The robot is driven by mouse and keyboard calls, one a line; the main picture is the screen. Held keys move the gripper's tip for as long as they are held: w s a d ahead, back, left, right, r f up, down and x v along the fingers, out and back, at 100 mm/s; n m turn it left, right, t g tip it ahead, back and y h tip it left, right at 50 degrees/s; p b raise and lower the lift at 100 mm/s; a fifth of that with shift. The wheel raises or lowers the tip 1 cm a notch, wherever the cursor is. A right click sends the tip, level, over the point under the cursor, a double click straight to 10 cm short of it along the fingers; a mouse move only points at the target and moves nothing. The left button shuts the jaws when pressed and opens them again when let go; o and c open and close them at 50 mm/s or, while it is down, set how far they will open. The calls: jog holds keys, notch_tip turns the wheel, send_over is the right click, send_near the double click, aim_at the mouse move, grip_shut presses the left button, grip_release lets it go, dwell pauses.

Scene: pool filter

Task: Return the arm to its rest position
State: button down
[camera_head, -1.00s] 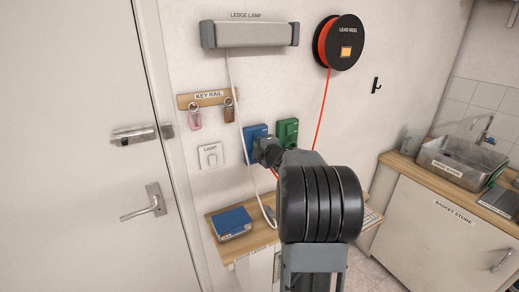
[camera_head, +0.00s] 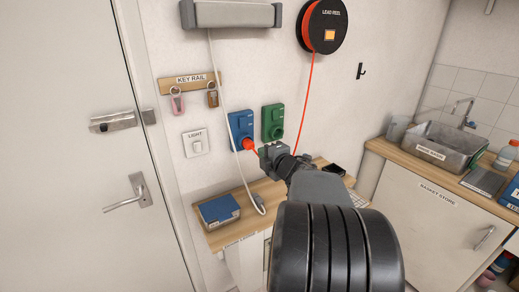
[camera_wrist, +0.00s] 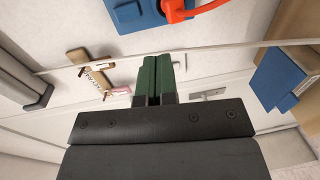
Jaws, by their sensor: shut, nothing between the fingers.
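My gripper (camera_head: 268,151) is shut and empty. In the head view it is in front of the wall, just below and between the blue socket (camera_head: 241,125) and the green socket (camera_head: 272,117). An orange plug (camera_head: 248,144) sits at the blue socket, with its orange lead (camera_head: 305,105) running up to the lead reel (camera_head: 324,27). In the wrist view my dark green fingers (camera_wrist: 158,62) are together, apart from the blue socket (camera_wrist: 140,12) and orange plug (camera_wrist: 180,10). My arm hides part of the ledge.
A wooden ledge (camera_head: 216,240) below holds a blue box (camera_head: 219,212) and the end of a white cable (camera_head: 232,140). The key rail (camera_head: 191,82) and light switch (camera_head: 196,143) are on the wall, left. A door (camera_head: 80,200) stands far left. A counter with a sink basin (camera_head: 437,146) is right.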

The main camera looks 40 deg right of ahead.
jog(key=shift+s, duration=0.35)
dwell(0.4)
